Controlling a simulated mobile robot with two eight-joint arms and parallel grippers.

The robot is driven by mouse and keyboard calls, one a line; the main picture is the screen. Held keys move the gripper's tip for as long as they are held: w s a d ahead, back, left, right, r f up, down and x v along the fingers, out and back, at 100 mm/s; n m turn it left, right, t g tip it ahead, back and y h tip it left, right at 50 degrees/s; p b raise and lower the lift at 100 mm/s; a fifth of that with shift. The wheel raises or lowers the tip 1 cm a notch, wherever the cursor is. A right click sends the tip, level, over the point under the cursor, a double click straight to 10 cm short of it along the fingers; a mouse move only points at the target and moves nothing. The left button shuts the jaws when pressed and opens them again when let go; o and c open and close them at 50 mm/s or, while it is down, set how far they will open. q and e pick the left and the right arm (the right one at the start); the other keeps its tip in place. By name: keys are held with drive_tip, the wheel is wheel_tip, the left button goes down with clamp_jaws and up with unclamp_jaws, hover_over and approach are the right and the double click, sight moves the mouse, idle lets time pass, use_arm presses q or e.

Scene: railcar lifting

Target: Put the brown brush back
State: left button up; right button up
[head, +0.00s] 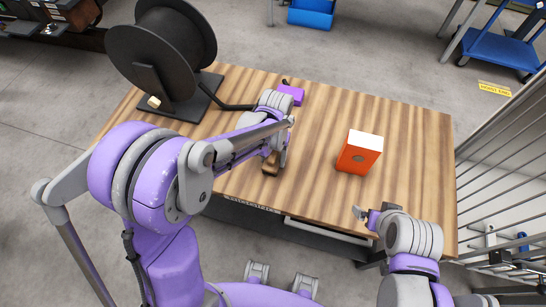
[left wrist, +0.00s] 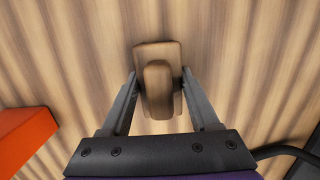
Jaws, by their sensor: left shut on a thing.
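The brown brush (left wrist: 158,98) is a wooden block with a raised rounded grip; in the left wrist view it lies between my left gripper's fingers. My left gripper (left wrist: 159,77) is shut on it, with one finger against each side. In the head view the brush (head: 270,168) shows small under my left gripper (head: 272,160), over the left-middle of the wooden table (head: 320,203), partly hidden by my arm. I cannot tell whether it touches the tabletop. My right gripper (head: 364,212) is at the table's front right edge, apart from any object; its jaw state is unclear.
An orange box (head: 358,157) with a white top stands right of the brush. A large black reel (head: 161,45) stands at the table's back left, with a black arm or hose beside it. The table's right end is clear. A metal rail (head: 500,190) runs at the right.

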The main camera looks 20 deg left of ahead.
use_arm(q)
drive_tip(key=shift+f, duration=0.15)
drive_tip(key=o, duration=1.3)
